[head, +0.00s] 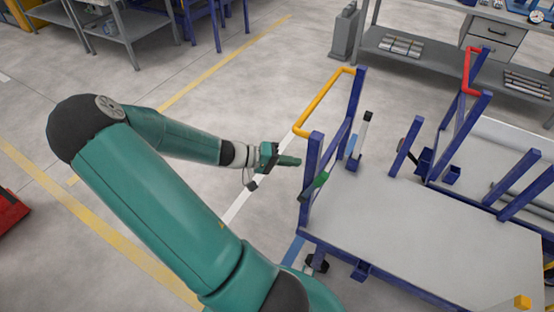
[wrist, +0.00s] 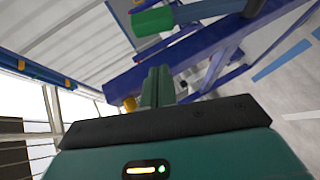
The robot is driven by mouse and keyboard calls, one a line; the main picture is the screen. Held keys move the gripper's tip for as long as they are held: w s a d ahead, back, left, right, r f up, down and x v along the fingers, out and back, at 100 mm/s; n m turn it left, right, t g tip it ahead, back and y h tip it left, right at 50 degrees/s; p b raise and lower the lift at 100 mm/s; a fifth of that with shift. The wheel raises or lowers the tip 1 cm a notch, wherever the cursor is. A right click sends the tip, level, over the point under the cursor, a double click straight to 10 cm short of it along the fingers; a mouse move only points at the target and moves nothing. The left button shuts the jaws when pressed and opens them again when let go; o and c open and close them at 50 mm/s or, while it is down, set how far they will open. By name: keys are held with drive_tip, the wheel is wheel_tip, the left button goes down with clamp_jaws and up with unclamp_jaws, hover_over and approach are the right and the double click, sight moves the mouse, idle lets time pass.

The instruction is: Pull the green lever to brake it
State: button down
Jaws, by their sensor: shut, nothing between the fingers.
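The green lever (head: 314,186) is on the left end of the blue-framed cart, beside a blue post, and slants up to the right in the head view. Its green grip (wrist: 153,21) on a dark bar shows at the top of the wrist view. My gripper (head: 298,161) is shut and empty, just left of the cart's end frame and a little above the lever in the head picture. Its closed fingers (wrist: 157,82) point toward the blue frame in the wrist view, apart from the green grip.
The cart has a grey deck (head: 400,235), an orange push bar (head: 325,102) and blue posts near my gripper. A second cart with a red bar (head: 467,70) stands behind it. A grey workbench (head: 440,52) is at the back.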

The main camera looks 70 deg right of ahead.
hover_over(313, 187)
drive_tip(key=w, duration=0.3)
drive_tip(key=shift+s+d+f, duration=0.1)
drive_tip(key=shift+d+f, duration=0.1)
drive_tip(key=shift+f, duration=0.3)
drive_tip(key=shift+s+d+f, duration=0.1)
drive_tip(key=shift+d+f, duration=0.1)
drive_tip(key=shift+f, duration=0.25)
